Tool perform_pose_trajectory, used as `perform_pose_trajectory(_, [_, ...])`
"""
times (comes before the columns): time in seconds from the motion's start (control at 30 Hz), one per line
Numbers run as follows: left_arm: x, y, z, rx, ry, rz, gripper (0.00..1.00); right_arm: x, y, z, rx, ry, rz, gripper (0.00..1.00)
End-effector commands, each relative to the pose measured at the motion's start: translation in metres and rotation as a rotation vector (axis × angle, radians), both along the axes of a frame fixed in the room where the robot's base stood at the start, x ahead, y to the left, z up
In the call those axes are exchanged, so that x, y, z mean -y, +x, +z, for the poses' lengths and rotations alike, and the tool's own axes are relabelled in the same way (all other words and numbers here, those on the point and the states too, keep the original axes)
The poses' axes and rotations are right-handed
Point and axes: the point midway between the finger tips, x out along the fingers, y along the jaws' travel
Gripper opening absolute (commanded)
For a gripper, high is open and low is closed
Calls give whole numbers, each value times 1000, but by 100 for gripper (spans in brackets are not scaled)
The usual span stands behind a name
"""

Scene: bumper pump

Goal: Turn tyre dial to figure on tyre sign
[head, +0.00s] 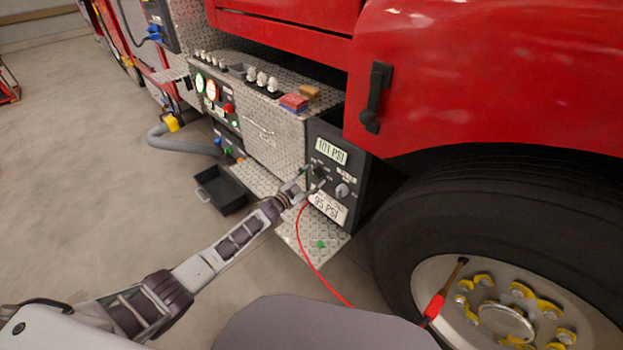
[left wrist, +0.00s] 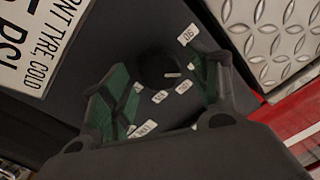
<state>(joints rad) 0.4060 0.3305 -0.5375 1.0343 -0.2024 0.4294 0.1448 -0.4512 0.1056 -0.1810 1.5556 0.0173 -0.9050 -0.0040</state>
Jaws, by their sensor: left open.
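The tyre dial (left wrist: 158,70) is a round black knob with a short white mark in the left wrist view. Small white number labels surround it, one reading 90 (left wrist: 188,34). The white tyre sign (head: 327,207) reads 95 PSI in the head view; part of it, with the words TYRE COLD, shows in the left wrist view (left wrist: 38,45). My left gripper (head: 316,179) is open at the black panel, its green-padded fingers (left wrist: 152,82) on either side of the dial. I cannot tell whether they touch it. My right gripper is out of view.
A display (head: 331,151) on the panel reads 101 PSI. A grey knob (head: 342,190) sits right of my gripper. A red hose (head: 307,254) hangs below the panel. The large front tyre (head: 520,220) is at the right. A black tray (head: 222,190) lies on the floor.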

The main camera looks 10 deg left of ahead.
Motion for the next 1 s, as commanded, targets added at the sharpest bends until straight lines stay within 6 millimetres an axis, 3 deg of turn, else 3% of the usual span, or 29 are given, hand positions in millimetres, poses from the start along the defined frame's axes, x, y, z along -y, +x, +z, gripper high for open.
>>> perform_pose_trajectory(0.43, [-6,-9,-1,1,1,0,61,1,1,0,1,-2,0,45])
perform_pose_trajectory(1.0, [-31,-52,-4,-1,1,0,61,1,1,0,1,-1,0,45])
